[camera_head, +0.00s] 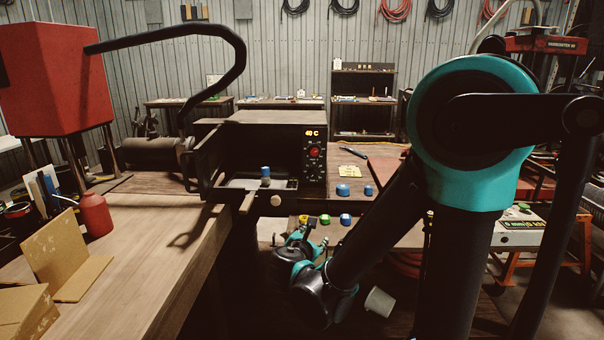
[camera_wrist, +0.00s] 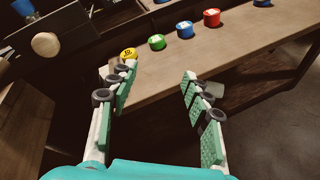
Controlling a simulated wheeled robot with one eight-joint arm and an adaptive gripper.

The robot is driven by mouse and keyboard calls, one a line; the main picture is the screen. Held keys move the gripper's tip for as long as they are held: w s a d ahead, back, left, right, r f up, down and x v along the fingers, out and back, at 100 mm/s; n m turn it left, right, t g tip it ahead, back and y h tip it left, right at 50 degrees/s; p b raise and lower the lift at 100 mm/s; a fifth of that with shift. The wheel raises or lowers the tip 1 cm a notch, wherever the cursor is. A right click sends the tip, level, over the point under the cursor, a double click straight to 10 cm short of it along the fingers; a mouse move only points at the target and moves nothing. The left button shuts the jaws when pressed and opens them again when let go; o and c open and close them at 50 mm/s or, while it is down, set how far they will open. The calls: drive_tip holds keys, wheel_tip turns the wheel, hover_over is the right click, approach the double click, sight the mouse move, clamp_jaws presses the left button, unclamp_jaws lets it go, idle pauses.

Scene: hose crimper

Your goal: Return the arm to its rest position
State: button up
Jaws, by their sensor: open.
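My gripper shows in the wrist view (camera_wrist: 160,82) with its two green-padded fingers spread apart and nothing between them. Beyond the fingertips is the edge of a wooden bench (camera_wrist: 245,55). In the head view my arm folds down from the teal shoulder joint, and my gripper (camera_head: 318,237) is near the front edge of the bench, partly hidden by my own wrist. It is below and to the right of the crimper machine (camera_head: 262,150), which has a dial panel reading 40 C and a blue piece (camera_head: 266,173) in its open tray.
Small coloured pieces stand on the bench: yellow (camera_wrist: 128,54), green (camera_wrist: 157,42), blue (camera_wrist: 185,29) and red (camera_wrist: 212,18). A wooden worktop (camera_head: 150,235) with a red bottle (camera_head: 95,214) and cardboard (camera_head: 65,255) is at left. A white cup (camera_head: 379,301) lies low by my arm.

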drive_tip(key=s+d+f+m+g, duration=0.2)
drive_tip(key=d+f+m+g, duration=0.15)
drive_tip(key=d+m, duration=0.3)
drive_tip(key=s+d+f+m+g, duration=0.3)
drive_tip(key=d+f+m, duration=0.15)
drive_tip(key=d, duration=0.25)
drive_tip(key=s+d+f+m+g+y, duration=0.1)
drive_tip(key=s+d+f+m+y, duration=0.1)
drive_tip(key=s+m, duration=0.3)
drive_tip(key=s+d+f+m+g+y, duration=0.1)
drive_tip(key=s+m, duration=0.4)
drive_tip(key=m, duration=0.6)
drive_tip(key=shift+s+d+f+g+y, duration=0.25)
drive_tip(key=shift+d+f+g+y, duration=0.2)
drive_tip(key=shift+f+g, duration=0.3)
